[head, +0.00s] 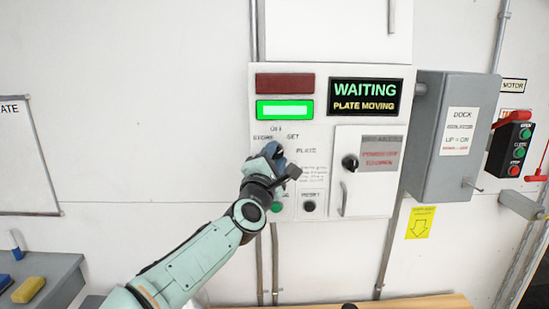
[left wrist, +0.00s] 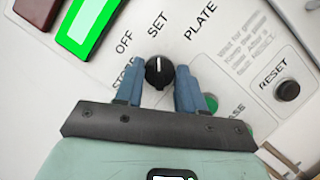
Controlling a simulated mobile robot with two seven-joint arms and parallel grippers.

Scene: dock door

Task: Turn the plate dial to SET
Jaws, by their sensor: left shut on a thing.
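The plate dial (left wrist: 159,74) is a round black knob with a white pointer line on the control panel (head: 328,118). In the left wrist view the line points toward the printed word SET (left wrist: 158,23), with OFF (left wrist: 124,43) further left. My left gripper (head: 272,152) is at the dial in the head view and hides it there. In the left wrist view its two blue fingers (left wrist: 160,80) stand on either side of the knob, shut on it. My right gripper is not in view.
The display (head: 366,97) reads WAITING, PLATE MOVING. A green lamp (head: 285,110) is lit below a dark red one (head: 285,83). A black RESET button (left wrist: 287,90) and a green button (left wrist: 211,102) sit near the fingers. A grey isolator box (head: 455,135) juts out at right.

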